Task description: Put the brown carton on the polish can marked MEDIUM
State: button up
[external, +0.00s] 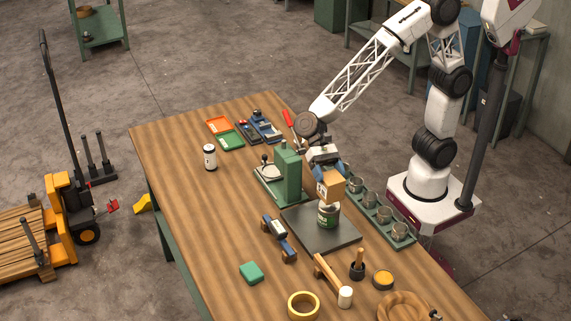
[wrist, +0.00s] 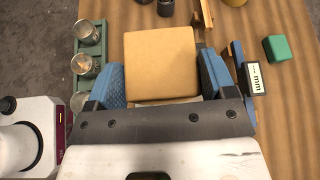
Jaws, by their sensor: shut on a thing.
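The brown carton (external: 330,187) is between the blue-padded fingers of my gripper (external: 327,168), which is shut on it. In the external view the carton is upright, directly above a green and white can (external: 328,213). Its lower edge overlaps the can's top, and I cannot tell if the two touch. The can stands on a dark plate (external: 302,232); its marking is too small to read. In the wrist view the carton's top (wrist: 160,62) fills the middle between the fingers of my gripper (wrist: 162,84) and hides the can.
A green rack with several metal cups (external: 384,214) stands right of the plate. A green machine (external: 288,168) is close behind it. A blue-ended gauge (external: 279,233), a mallet (external: 335,281) and a yellow tape ring (external: 303,305) lie to the left and front.

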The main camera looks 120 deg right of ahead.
jog(key=shift+w+f, duration=0.1)
dwell(0.3)
jog(key=shift+f, duration=1.65)
jog(key=o, duration=1.4)
jog(key=shift+f, duration=0.1)
jog(key=shift+c, duration=0.2)
jog(key=v, duration=1.2)
